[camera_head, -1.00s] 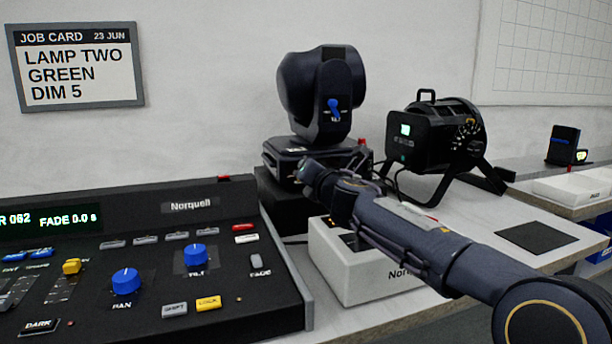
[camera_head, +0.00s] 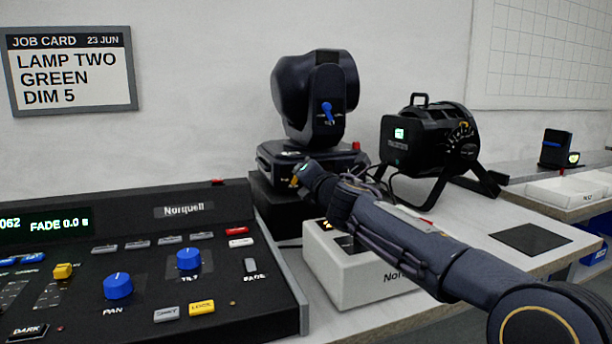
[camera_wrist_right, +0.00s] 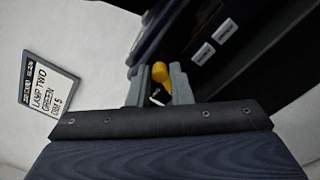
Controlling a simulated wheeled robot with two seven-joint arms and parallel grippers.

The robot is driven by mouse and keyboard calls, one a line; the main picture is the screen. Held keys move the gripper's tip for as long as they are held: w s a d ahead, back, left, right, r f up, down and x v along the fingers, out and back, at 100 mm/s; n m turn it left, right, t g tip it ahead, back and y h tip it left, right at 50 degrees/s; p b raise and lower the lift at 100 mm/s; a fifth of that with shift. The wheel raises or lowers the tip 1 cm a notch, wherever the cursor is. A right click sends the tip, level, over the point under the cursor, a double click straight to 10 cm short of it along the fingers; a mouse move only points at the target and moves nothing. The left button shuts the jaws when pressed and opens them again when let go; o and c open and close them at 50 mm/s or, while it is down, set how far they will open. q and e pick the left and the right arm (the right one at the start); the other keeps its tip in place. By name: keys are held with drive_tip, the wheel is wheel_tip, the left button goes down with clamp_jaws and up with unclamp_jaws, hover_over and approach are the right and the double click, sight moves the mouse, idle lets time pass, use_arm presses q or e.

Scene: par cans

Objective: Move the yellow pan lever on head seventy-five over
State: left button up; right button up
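The black moving head (camera_head: 300,90) stands at the centre on its base (camera_head: 275,155), with a blue lever (camera_head: 328,112) on its yoke. Its number cannot be read. The yellow pan lever (camera_wrist_right: 160,73) shows in the right wrist view between the two fingertips of my right gripper (camera_wrist_right: 158,82). A narrow gap seems to show beside the knob, so the fingers are around it rather than clearly clamped. In the head view a small yellow spot (camera_head: 294,181) shows at the tip of my right arm, by the base. My left gripper is out of view.
A Norquell console (camera_head: 130,200) with blue knobs fills the left front. A white box (camera_head: 365,277) stands under my right arm. A black lamp on legs (camera_head: 430,140) stands right of the head. A job card (camera_head: 70,70) hangs on the wall.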

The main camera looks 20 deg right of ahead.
drive_tip(key=o, duration=0.3)
drive_tip(key=shift+o, duration=0.2)
drive_tip(key=s+b, duration=0.1)
drive_tip(key=s, duration=0.7)
drive_tip(key=shift+d, duration=0.15)
drive_tip(key=shift+w, duration=0.1)
